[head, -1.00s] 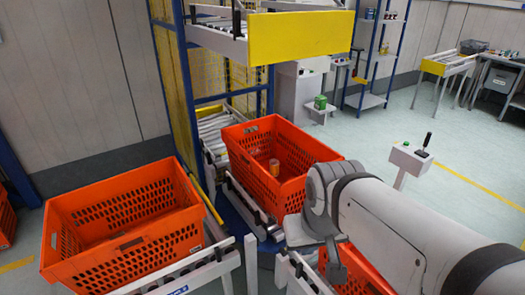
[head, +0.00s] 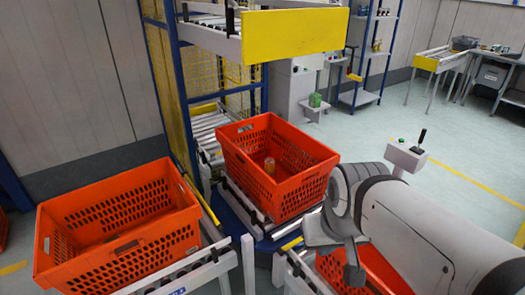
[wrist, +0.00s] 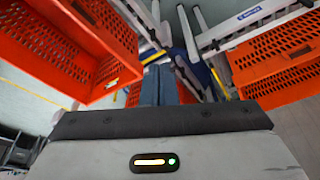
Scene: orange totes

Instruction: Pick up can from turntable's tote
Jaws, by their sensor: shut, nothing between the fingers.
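The turntable's orange tote (head: 300,190) stands in the middle of the head view on the blue turntable (head: 235,212). Orange totes show at the upper left (wrist: 60,55) and right of the wrist view. The can cannot be made out there.
Another orange tote (head: 120,245) stands at the left on a roller conveyor (head: 205,268). A third tote (head: 385,268) is below my arm. A blue rack with a yellow panel (head: 295,36) rises behind the turntable. A control post (head: 408,155) stands at the right.

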